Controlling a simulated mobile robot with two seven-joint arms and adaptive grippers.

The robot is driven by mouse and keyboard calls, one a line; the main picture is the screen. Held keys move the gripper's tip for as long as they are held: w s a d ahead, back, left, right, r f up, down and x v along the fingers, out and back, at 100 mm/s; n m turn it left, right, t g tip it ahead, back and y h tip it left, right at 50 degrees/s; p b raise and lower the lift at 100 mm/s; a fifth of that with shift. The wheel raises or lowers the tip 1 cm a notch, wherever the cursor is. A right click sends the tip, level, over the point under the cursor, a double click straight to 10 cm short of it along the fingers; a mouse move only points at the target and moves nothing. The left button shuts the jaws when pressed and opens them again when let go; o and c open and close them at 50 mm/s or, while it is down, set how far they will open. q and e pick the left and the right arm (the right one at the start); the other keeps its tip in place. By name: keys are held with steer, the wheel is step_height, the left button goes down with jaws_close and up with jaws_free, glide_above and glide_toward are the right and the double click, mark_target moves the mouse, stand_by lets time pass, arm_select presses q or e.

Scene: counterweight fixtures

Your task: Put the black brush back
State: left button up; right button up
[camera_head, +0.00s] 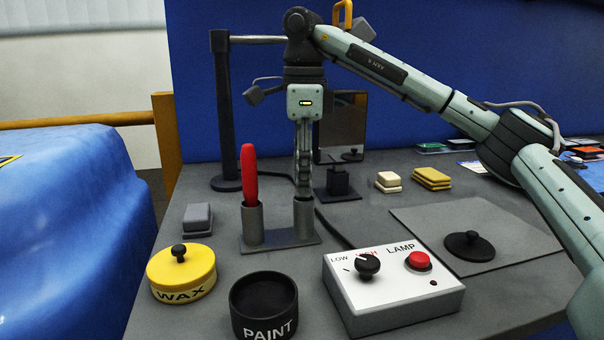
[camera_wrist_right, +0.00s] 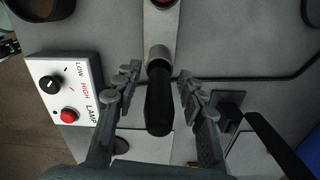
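The black brush (camera_wrist_right: 159,100) shows in the right wrist view with its dark handle rising from a grey tube of the brush holder (camera_wrist_right: 160,22). In the head view the gripper hides it. The holder (camera_head: 283,242) has two tubes there. A red brush (camera_head: 249,175) stands upright in its left tube. My right gripper (camera_head: 303,190) points down over the right tube. In the right wrist view its fingers (camera_wrist_right: 158,78) are spread on either side of the black handle, with gaps showing. My left gripper is not in view.
A yellow WAX tin (camera_head: 181,275), an open PAINT pot (camera_head: 264,303) and a LAMP switch box (camera_head: 390,287) stand in front of the holder. A black post (camera_head: 223,110) and a small black block (camera_head: 337,182) are behind. A flat grey plate lies right.

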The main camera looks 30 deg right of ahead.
step_height(320, 180, up, 12)
steer(key=shift+r, duration=0.1)
stand_by(0.7)
stand_by(0.4)
stand_by(0.5)
stand_by(0.4)
